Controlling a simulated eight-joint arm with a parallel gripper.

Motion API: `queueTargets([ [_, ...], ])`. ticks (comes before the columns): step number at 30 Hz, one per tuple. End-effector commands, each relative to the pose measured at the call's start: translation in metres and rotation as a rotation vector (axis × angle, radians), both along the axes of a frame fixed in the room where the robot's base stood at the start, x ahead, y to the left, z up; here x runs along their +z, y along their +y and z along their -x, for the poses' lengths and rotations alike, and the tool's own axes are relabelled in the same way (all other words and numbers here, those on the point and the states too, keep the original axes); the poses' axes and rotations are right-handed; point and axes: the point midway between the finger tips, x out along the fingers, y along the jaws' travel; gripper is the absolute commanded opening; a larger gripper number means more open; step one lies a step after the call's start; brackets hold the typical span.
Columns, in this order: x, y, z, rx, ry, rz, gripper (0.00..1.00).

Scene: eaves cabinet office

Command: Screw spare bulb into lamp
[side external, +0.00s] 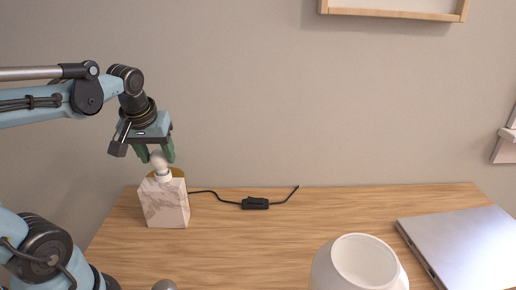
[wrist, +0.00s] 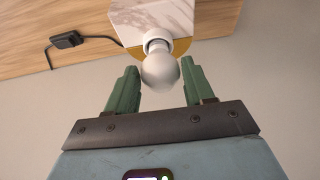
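The lamp base (side external: 166,203) is a white veined marble block with a brass-coloured top, standing at the left of the desk. A white round bulb (side external: 158,160) sits upright at its white socket (side external: 163,176); how far it is screwed in cannot be told. My gripper (side external: 155,153) points down over the bulb, its green fingers on either side. In the wrist view, the bulb (wrist: 160,71) lies between the fingertips (wrist: 160,72), with narrow gaps showing, so the fingers look open. A greyish rounded object (side external: 165,285) is cut off at the bottom edge; it may be another bulb.
A black cord with an inline switch (side external: 255,203) runs right from the lamp along the back of the wooden desk (side external: 270,240). A white open globe (side external: 360,265) stands at the front right. A silver laptop (side external: 462,245) lies at the right. The desk's middle is clear.

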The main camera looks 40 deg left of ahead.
Motion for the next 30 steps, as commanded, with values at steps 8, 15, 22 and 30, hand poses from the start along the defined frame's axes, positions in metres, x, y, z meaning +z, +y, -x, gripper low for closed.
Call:
queueTargets([
  [8,0.0,0.0,0.0,0.0,0.0,0.0,0.15],
  [15,0.0,0.0,0.0,-0.001,0.0,0.0,0.76],
  [22,0.0,0.0,0.0,-0.001,0.0,0.0,0.76],
  [30,0.014,-0.004,0.003,-0.003,0.0,0.0,0.76],
])
